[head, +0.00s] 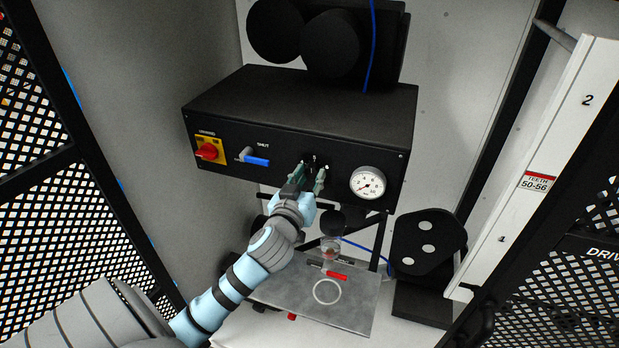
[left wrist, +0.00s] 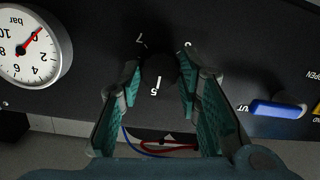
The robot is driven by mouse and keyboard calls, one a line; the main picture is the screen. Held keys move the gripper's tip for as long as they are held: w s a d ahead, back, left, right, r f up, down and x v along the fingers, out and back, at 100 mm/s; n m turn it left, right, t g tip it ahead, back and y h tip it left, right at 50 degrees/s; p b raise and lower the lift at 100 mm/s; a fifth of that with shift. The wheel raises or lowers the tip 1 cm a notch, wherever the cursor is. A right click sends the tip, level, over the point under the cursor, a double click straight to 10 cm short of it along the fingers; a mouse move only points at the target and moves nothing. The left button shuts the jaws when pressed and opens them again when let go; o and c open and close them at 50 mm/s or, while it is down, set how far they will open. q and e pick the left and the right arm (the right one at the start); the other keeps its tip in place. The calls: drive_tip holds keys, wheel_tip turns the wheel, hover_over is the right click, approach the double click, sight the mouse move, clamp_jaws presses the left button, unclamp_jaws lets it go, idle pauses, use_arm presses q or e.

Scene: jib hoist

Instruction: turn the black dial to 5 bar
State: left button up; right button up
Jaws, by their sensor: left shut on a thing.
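The black dial (left wrist: 160,70) sits on the front of the black control box, with white digits around it in the left wrist view, which is upside down. A short white mark on it appears to point at a digit that looks like 5. My left gripper (left wrist: 160,80) has its green-padded fingers on both sides of the dial, shut on it; it also shows in the head view (head: 306,180), where it largely hides the dial. The pressure gauge (head: 368,183) is right of the dial; its red needle (left wrist: 33,38) appears near the zero end. My right gripper is not in view.
Left on the box (head: 300,105) are a red switch on a yellow plate (head: 208,151) and a blue lever (head: 256,161). Below is a grey plate (head: 350,312) with a red-handled item (head: 327,271). Mesh panels (head: 70,220) flank both sides.

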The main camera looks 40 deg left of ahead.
use_arm(q)
drive_tip(key=o, duration=1.2)
drive_tip(key=shift+c, duration=0.2)
drive_tip(key=v, duration=0.7)
drive_tip(key=shift+s+d, duration=0.15)
drive_tip(key=shift+s, duration=0.1)
drive_tip(key=shift+w, duration=0.1)
